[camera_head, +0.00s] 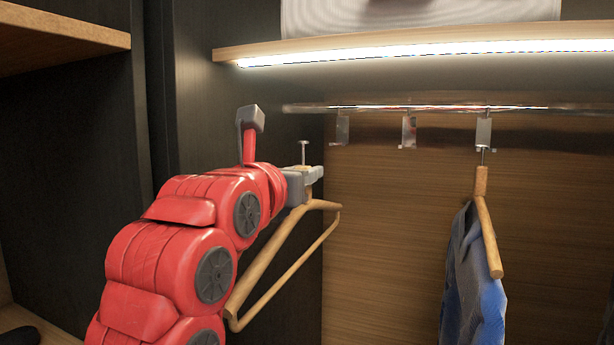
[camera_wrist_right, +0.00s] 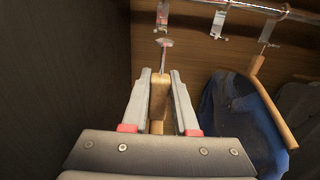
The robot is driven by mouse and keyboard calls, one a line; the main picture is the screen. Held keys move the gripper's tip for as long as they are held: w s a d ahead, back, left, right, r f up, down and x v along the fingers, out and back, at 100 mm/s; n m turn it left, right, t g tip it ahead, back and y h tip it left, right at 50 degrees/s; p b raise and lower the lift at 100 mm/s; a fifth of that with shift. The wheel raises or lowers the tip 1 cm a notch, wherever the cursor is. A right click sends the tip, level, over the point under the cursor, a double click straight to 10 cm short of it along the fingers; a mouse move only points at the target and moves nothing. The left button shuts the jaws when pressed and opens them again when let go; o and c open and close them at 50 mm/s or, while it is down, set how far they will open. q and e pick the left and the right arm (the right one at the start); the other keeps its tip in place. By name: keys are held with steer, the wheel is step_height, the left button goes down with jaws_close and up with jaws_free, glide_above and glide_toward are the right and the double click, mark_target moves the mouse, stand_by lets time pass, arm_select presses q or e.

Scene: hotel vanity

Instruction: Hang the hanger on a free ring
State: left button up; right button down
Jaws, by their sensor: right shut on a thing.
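My right gripper (camera_head: 308,180) is shut on the neck of a bare wooden hanger (camera_head: 262,262). In the right wrist view the hanger's neck (camera_wrist_right: 158,92) is between the two fingers, its metal pin pointing up. In the head view the pin's flat top (camera_head: 304,143) is left of and slightly lower than the left ring (camera_head: 342,131), apart from it. In the wrist view the pin top shows just below that ring (camera_wrist_right: 162,14). The middle ring (camera_head: 408,132) is empty. The right ring (camera_head: 483,132) carries another wooden hanger (camera_head: 487,225). My left gripper is not in view.
The rings hang from a metal rail (camera_head: 440,107) under a lit shelf (camera_head: 400,50). Blue clothing (camera_head: 474,285) hangs from the other hanger at the right. A dark side wall (camera_wrist_right: 60,80) is close on the left. Space below the left and middle rings is clear.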

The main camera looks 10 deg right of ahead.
mark_target(293, 212)
steer(key=shift+b+v, duration=0.6)
steer(key=shift+v, duration=1.35)
